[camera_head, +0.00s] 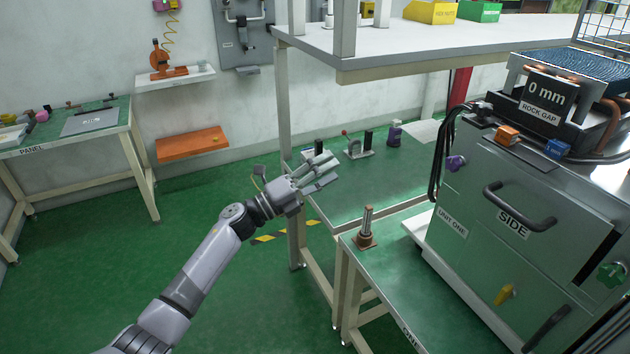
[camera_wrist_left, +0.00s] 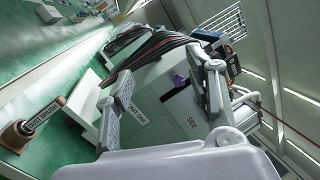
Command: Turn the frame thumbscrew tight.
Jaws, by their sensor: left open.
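The machine labelled UNIT ONE (camera_head: 475,215) stands at the right with its SIDE panel facing me. A purple knob (camera_head: 455,163) is on its left face; it also shows in the left wrist view (camera_wrist_left: 179,82), seen between the fingers. A green star-shaped knob (camera_head: 612,276) is at the right edge. No label tells which one is the frame thumbscrew. My left gripper (camera_head: 326,171) is open and empty, in the air left of the machine and clear of both knobs. In the left wrist view its fingers (camera_wrist_left: 162,98) are spread towards the machine. My right gripper is not in view.
A low bench (camera_head: 385,285) with a small brown-based post (camera_head: 367,228) lies between gripper and machine. A shelf (camera_head: 450,55) overhangs the back bench. Black cables (camera_head: 441,150) hang beside the purple knob.

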